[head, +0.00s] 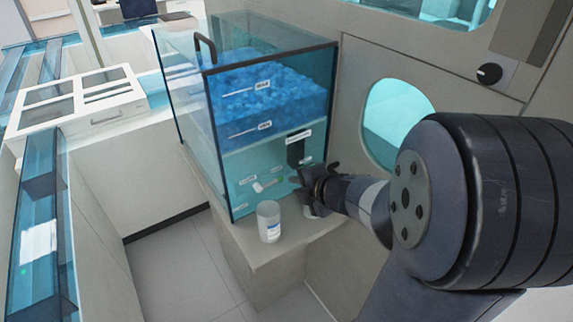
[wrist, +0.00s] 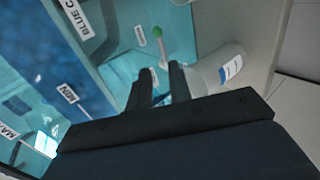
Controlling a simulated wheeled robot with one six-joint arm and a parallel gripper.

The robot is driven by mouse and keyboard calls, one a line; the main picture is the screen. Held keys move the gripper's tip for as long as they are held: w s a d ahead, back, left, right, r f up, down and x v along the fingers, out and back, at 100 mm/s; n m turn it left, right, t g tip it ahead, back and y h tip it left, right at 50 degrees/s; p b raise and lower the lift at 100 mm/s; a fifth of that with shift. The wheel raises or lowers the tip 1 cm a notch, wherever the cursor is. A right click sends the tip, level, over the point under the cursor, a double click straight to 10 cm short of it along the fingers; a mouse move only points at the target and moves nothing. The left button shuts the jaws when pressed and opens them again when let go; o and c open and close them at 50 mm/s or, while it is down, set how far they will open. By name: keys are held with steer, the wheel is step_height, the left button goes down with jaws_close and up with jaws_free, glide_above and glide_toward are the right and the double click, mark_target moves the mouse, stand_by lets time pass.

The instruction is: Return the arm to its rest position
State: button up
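My gripper (head: 299,181) is in front of the lower right part of the clear tank, above the ledge. In the wrist view its two dark fingers (wrist: 160,80) stand apart, with nothing visibly clamped between them. My arm reaches in from the right of the head view. A small white piece with a green end (head: 268,184) shows by the tank's lower front, left of the fingertips. It also shows beyond the fingers in the wrist view (wrist: 160,44). I cannot tell whether it is inside the tank.
A white jar (head: 269,222) stands upright on the ledge (head: 258,255), left of and below my gripper. The tank (head: 240,178) holds blue pellets (head: 262,100) and borders my gripper. A wall with an oval window (head: 392,112) is behind my arm. Open floor (head: 180,265) lies left.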

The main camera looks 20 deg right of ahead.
mark_target(275, 183)
steer(key=b+x, duration=0.3)
steer(key=x, duration=0.7)
steer(key=shift+w+a+f, duration=0.1)
steer(key=shift+f, duration=0.1)
steer(key=shift+w, duration=0.3)
steer(key=shift+f+m+y+p, duration=0.3)
steer(key=shift+y+p, duration=0.2)
steer(key=shift+p, duration=0.1)
steer(key=shift+s, duration=0.1)
